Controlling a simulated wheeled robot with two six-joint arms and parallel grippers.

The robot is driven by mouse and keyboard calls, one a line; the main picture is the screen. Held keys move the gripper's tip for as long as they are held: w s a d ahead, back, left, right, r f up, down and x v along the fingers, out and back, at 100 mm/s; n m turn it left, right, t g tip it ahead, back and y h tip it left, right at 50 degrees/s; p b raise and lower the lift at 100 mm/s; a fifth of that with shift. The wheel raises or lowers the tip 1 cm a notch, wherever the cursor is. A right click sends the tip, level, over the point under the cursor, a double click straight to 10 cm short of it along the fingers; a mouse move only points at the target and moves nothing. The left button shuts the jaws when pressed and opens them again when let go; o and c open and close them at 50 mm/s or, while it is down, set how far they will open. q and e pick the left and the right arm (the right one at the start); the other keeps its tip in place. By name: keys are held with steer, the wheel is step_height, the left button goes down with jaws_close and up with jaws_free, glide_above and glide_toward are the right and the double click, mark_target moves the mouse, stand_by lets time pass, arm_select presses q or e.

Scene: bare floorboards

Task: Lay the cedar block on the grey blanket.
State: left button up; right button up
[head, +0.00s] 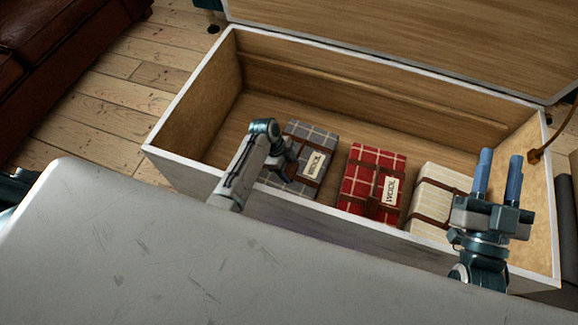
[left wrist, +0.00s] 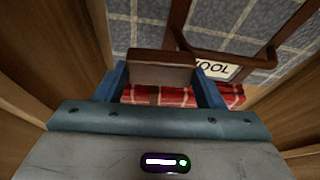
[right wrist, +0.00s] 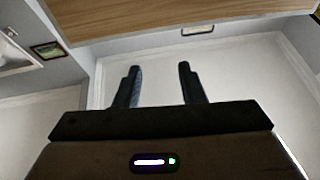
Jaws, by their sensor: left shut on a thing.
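The grey plaid blanket (head: 318,137), tied with brown straps and tagged WOOL, lies folded in the open chest. My left gripper (head: 284,162) reaches over the chest's front wall to the blanket's left side. In the left wrist view, its blue fingers are shut on the brown cedar block (left wrist: 160,73), with the grey blanket (left wrist: 150,25) behind it. The head view does not show the block clearly, and I cannot tell whether it touches the blanket. My right gripper (head: 499,170) is open and empty, raised at the chest's right end; its parted fingers show in the right wrist view (right wrist: 160,85).
The wooden chest (head: 190,101) has white rims and a raised lid (head: 420,35). A red plaid blanket (head: 357,180) and a cream blanket (head: 425,205) lie right of the grey one. A brown leather sofa (head: 60,30) stands at the upper left. Bare floorboards (head: 110,100) lie between.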

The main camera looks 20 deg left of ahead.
arm_select(q)
steer(key=shift+f, duration=0.4)
steer(key=o, duration=0.9)
arm_select(e)
steer(key=shift+s+r+t, duration=0.15)
steer(key=shift+r+t, duration=0.25)
steer(key=shift+r, duration=0.25)
arm_select(q)
steer(key=shift+o, duration=0.2)
steer(key=shift+r, duration=0.2)
steer(key=p+v, duration=0.3)
steer(key=v, duration=0.9)
steer(key=shift+r, duration=0.4)
arm_select(e)
steer(key=s+f+g, duration=0.2)
steer(key=f+g, duration=0.4)
steer(key=f, duration=0.3)
steer(key=s+a+f+g, duration=0.1)
steer(key=s+f+g, duration=0.2)
steer(key=f+g, duration=0.3)
steer(key=shift+s+a+f+m, duration=0.2)
steer(key=shift+s+f+m, duration=0.15)
steer(key=shift+f, duration=1.35)
